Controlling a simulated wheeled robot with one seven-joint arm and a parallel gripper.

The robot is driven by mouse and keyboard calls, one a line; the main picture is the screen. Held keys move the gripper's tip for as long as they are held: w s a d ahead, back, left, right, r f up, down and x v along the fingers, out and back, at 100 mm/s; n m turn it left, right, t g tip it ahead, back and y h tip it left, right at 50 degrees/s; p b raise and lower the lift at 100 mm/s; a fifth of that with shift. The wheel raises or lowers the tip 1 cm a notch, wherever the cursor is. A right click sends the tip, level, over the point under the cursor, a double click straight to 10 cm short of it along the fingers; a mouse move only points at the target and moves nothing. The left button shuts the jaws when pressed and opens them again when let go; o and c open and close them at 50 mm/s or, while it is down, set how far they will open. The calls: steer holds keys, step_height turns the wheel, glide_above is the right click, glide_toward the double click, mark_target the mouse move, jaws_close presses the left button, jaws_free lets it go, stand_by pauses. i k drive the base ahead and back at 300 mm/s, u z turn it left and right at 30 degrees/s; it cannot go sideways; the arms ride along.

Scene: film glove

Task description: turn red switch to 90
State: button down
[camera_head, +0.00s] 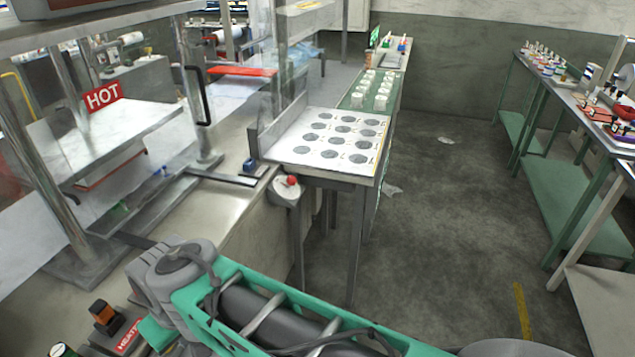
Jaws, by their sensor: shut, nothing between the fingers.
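A small orange-red switch (105,314) with a black body stands on a panel at the bottom left, beside a red label that seems to read HEATER (128,336). A round red knob (291,180) sits on a grey box at the bench's right edge. I cannot tell for certain which one is the red switch, and no angle marks are legible. My gripper (160,280) is the grey end of the teal arm, right of and above the orange-red switch in the picture, apart from both controls. It is shut and empty; its fingertips are not clearly visible.
A machine with clear panels, metal posts and a red HOT sign (103,96) fills the left. A table (377,175) with dark discs in rows stands beyond the red knob. Green-framed benches (570,185) line the right. The grey floor between is mostly open.

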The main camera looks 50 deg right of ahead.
mark_target(291, 180)
steer(key=z, duration=1.2)
steer(key=k, duration=0.35)
steer(key=z, duration=1)
steer(key=i, duration=0.8)
steer(key=u, duration=0.65)
steer(key=i, duration=0.4)
steer(key=u, duration=0.35)
